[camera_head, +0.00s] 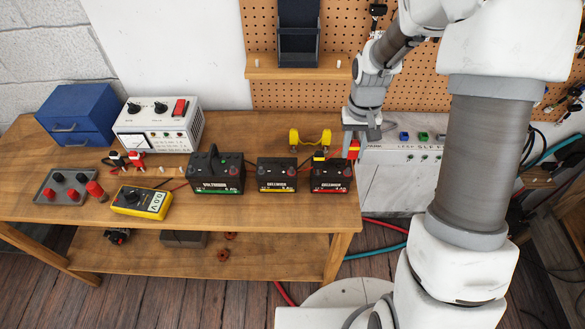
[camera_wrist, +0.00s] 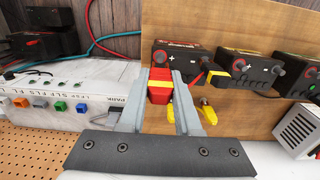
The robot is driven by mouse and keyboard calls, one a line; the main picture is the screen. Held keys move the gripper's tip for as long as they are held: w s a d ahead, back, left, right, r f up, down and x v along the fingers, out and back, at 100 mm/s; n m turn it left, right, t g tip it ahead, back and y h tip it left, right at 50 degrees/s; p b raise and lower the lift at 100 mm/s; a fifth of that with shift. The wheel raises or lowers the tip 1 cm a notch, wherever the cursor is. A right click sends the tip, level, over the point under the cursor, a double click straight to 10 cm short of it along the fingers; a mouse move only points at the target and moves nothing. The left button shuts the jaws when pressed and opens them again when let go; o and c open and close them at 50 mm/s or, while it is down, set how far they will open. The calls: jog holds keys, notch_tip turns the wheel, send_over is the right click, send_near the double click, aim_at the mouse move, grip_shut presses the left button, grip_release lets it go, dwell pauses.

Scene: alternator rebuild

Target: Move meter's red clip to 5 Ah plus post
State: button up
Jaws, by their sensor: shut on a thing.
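My gripper (camera_head: 354,142) is shut on the red clip (camera_head: 353,151), which has a yellow band. In the wrist view the clip (camera_wrist: 160,87) sits between both fingers (camera_wrist: 161,92). It is at the right end of the red-labelled battery (camera_head: 330,178), near the battery's plus mark in the wrist view. I cannot tell whether it touches a post. A yellow-and-black clip (camera_head: 320,155) is at that battery's other end. The yellow meter (camera_head: 141,202) reads about 0.0 V. The yellow-labelled battery (camera_head: 276,175) and green-labelled battery (camera_head: 215,175) stand to the left. Their capacity labels are too small to read.
A yellow, two-ended part (camera_head: 310,138) lies behind the batteries. A white power supply (camera_head: 158,124), blue drawer box (camera_head: 77,114) and grey tray (camera_head: 48,190) are at the left. A white cabinet (camera_head: 388,185) stands right of the bench (camera_head: 230,214). The bench's front strip is mostly clear.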

jog(key=r+p, duration=0.3)
jog(key=r, duration=0.2)
jog(key=r+p, duration=0.3)
jog(key=r, duration=0.2)
jog(key=shift+a+r, duration=0.2)
jog(key=shift+r, duration=0.15)
jog(key=a+b, duration=0.2)
jog(key=a, duration=1.3)
jog(key=b, duration=0.7)
send_over(291, 168)
notch_tip(291, 168, down, 11)
jog(key=shift+r, duration=0.1)
jog(key=shift+f+b, duration=0.5)
jog(key=shift+b, duration=0.05)
jog(key=shift+f+b, duration=0.95)
jog(key=shift+f, duration=0.3)
